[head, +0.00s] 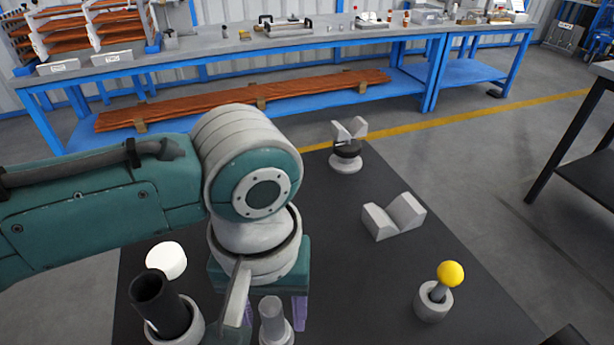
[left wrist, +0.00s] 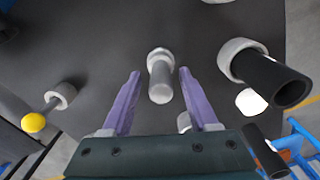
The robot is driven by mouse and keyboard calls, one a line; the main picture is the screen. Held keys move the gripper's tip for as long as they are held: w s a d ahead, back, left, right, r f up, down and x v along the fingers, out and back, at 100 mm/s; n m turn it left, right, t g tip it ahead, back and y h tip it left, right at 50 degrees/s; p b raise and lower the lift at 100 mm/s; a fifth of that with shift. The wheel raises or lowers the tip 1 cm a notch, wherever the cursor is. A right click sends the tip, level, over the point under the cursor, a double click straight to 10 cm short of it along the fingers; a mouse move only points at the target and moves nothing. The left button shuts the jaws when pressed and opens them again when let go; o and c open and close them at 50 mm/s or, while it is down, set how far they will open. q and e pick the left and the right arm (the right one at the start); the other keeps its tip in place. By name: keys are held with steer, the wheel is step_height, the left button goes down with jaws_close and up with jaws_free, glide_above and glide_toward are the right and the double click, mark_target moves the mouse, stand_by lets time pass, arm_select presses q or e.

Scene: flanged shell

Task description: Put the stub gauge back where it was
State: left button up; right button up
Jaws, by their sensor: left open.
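A short grey cylinder with a wider collar (head: 272,322) stands on the dark table top at the bottom of the head view. It looks like the stub gauge, though nothing marks it as such. In the left wrist view the grey cylinder (left wrist: 160,82) appears between the two purple fingers, with a gap on each side. My left gripper (head: 274,312) points down at it, open and empty; its fingertips also show in the left wrist view (left wrist: 159,72). Contact is not visible. A yellow-knobbed pin (head: 450,274) stands in a grey ring (head: 433,305) to the right. My right gripper is not visible.
A black tube (head: 160,302) stands in a grey ring (head: 187,332) left of my gripper, near a white round piece (head: 166,260). A grey V-block (head: 394,217) and a V-topped stand (head: 346,152) are farther back. The dark table top (head: 345,270) is clear between cylinder and yellow-knobbed pin.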

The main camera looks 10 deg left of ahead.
arm_select(q)
step_height(320, 180, up, 10)
steer(key=shift+r+p, duration=0.25)
steer(key=shift+p, duration=0.75)
steer(key=s+d+f+m+t+h, duration=0.1)
steer(key=s+d+m+t+h, duration=0.15)
steer(key=s, duration=0.35)
steer(key=s+a+m+t+y, duration=0.1)
steer(key=s+a, duration=0.5)
steer(key=a, duration=0.6)
steer(key=shift+r+m+y, duration=0.25)
steer(key=shift+m+y, duration=0.2)
steer(key=shift+y, duration=0.2)
